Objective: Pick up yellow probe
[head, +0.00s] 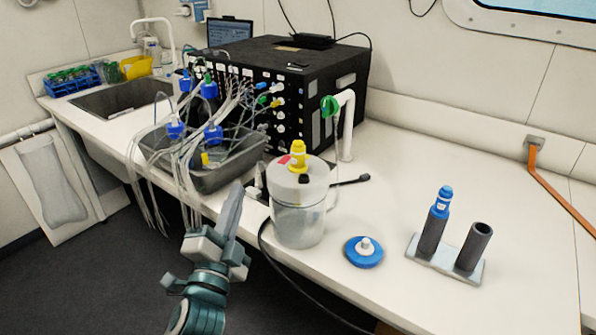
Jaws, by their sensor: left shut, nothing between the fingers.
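The yellow probe (298,154) stands upright in the lid of a clear cylindrical vessel (299,222) near the counter's front edge. Only its yellow upper part shows clearly above the lid. My left gripper (233,207) is shut and empty, pointing up, in front of the counter edge. It is to the left of the vessel and lower than the yellow probe, apart from both. My right gripper is not in view.
A grey tub (222,178) with bottles and many hanging tubes stands left of the vessel. A black box (290,85) is behind. A blue disc (364,252) and a two-tube holder (443,262) with a blue-topped probe (443,201) stand right. The far right counter is clear.

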